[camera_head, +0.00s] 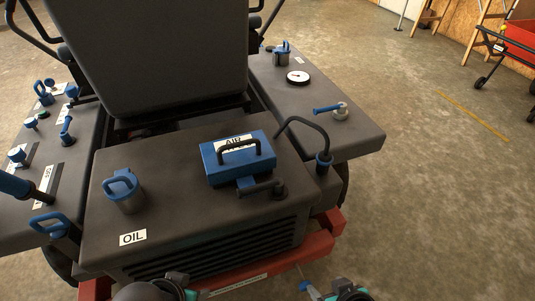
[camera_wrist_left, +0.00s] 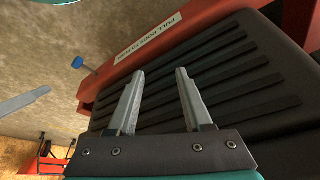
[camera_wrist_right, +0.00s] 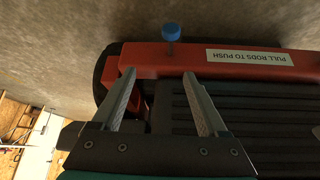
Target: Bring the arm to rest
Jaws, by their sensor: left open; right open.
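My right gripper (camera_wrist_right: 159,73) is open and empty, with its two grey fingers apart in the right wrist view. They point toward the red bumper (camera_wrist_right: 190,60) and the dark slatted grille (camera_wrist_right: 255,115). My left gripper (camera_wrist_left: 160,72) is also open and empty in the left wrist view. It faces the same grille and a red bumper with a label. The left one is at bottom centre-left, the right one at bottom centre-right. Neither gripper visibly holds anything.
A dark machine body (camera_head: 120,240) stands close in front, carrying a blue AIR box (camera_head: 215,165) and a blue-handled OIL cap (camera_head: 126,195). A blue-knobbed rod (camera_wrist_right: 171,34) sticks out of the bumper. Open concrete floor (camera_head: 430,200) lies right; a red cart (camera_head: 520,35) stands far right.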

